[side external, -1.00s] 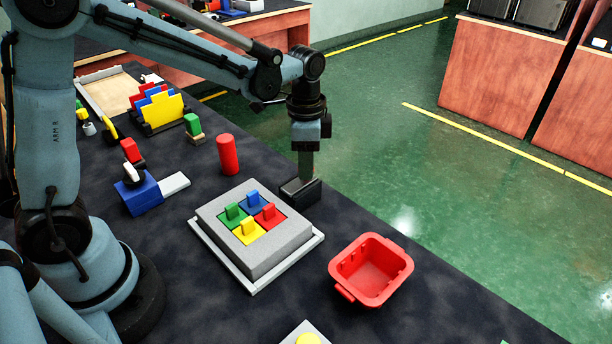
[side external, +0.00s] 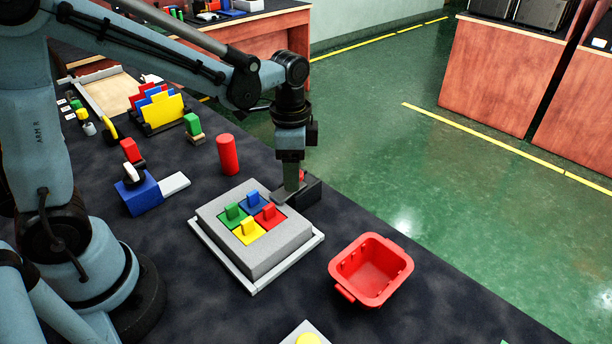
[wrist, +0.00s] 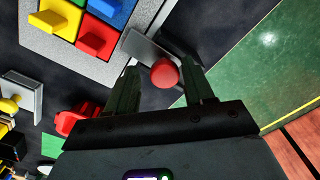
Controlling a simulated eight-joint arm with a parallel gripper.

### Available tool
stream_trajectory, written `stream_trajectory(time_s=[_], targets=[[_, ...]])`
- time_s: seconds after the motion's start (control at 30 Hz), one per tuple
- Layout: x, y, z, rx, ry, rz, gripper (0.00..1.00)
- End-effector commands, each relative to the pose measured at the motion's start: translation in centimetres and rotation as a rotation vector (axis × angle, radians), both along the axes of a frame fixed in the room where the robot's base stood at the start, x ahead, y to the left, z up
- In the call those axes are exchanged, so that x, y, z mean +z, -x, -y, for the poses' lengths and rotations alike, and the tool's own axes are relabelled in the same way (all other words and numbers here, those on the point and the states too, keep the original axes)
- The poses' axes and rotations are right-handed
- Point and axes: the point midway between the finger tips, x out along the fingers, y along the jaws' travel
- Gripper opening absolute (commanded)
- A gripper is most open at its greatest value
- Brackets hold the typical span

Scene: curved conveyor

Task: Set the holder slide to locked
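A low dark block with a flat grey plate is the likely holder slide (side external: 314,190), just right of the grey box with coloured pegs. The plate juts out of the block toward that box. A round red knob (wrist: 165,73) stands by the grey plate in the wrist view. My gripper (side external: 290,190) points down at the plate in the side view. In the wrist view the fingers of my gripper (wrist: 160,84) are apart, one on each side of the knob, with a gap visible on the left. Lock markings cannot be made out.
The grey box (side external: 275,257) stands close on the left. A red basket (side external: 372,270) is in front to the right, and a red cylinder (side external: 228,155) stands behind. A blue block (side external: 140,196) with a white plate is farther left. The table edge is close on the right.

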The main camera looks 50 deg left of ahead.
Motion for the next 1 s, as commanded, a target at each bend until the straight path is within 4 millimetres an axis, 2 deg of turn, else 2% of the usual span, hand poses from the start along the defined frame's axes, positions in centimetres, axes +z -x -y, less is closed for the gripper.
stream_trajectory(time_s=[0.33, 0.47, 0.57, 1.0], targets=[[0.1, -0.2, 0.0, 0.0, -0.001, 0.005, 0.61], [0.7, -0.2, 0.0, 0.0, -0.001, 0.005, 0.61], [1.8, -0.2, 0.0, 0.0, -0.001, 0.005, 0.61], [8.9, -0.1, 0.0, 0.0, -0.001, 0.004, 0.61]])
